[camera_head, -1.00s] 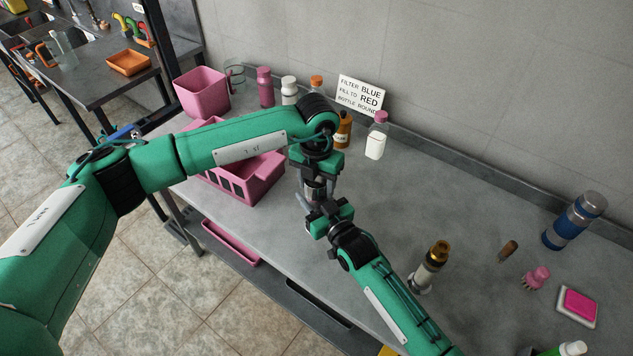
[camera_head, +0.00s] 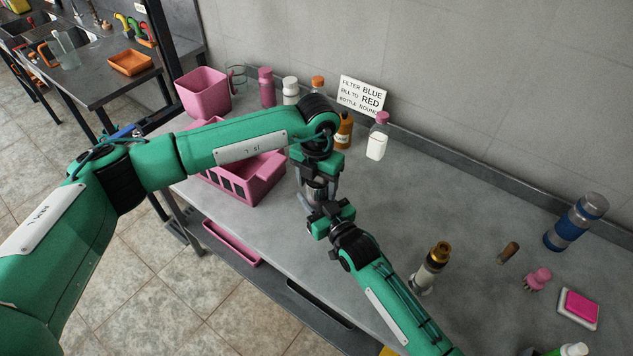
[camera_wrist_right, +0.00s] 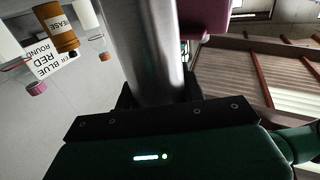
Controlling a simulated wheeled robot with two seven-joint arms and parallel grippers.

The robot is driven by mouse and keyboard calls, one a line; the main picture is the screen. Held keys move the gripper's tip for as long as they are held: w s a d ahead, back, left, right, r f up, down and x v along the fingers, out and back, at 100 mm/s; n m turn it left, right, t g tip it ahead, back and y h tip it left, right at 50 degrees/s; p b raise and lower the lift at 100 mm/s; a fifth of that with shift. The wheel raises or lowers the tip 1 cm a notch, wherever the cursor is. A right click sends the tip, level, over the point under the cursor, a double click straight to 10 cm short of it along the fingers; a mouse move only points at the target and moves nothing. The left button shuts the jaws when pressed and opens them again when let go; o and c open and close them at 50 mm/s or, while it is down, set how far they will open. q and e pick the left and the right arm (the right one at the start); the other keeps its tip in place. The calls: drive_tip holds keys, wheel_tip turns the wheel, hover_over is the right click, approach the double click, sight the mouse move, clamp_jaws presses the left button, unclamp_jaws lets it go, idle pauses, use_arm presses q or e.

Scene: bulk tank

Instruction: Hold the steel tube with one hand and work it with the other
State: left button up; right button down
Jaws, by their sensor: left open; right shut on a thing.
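The steel tube (camera_head: 317,190) stands upright above the bench, between my two grippers in the head view. It is a wide, shiny grey cylinder in the right wrist view (camera_wrist_right: 150,45). My left gripper (camera_head: 317,180) points down from above with its jaws open around the tube's upper part; whether the fingers touch it cannot be told. My right gripper (camera_head: 318,207) is shut on the tube lower down, and its dark fingers show at the tube's sides in the wrist view (camera_wrist_right: 160,95). The tube's ends are hidden by my grippers.
A pink crate (camera_head: 262,190) stands close left of the tube, with a pink bin (camera_head: 203,92) behind. Several bottles and a sign (camera_head: 362,96) line the wall. A brass-topped cylinder (camera_head: 431,268), blue flask (camera_head: 575,222), brush (camera_head: 537,279) and pink pad (camera_head: 580,306) are right.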

use_arm(q)
drive_tip(key=shift+s+d+r, duration=0.15)
drive_tip(key=shift+s+d, duration=0.1)
drive_tip(key=shift+d, duration=0.05)
wheel_tip(320, 180, up, 4)
drive_tip(key=shift+a+r, duration=0.1)
drive_tip(key=shift+r, duration=0.1)
drive_tip(key=shift+w, duration=0.1)
drive_tip(key=shift+a, duration=0.1)
drive_tip(key=shift+c, duration=0.4)
drive_tip(key=shift+r+n, duration=1.7)
drive_tip(key=shift+f, duration=0.1)
drive_tip(key=shift+f, duration=3.95)
drive_tip(key=shift+c, duration=0.4)
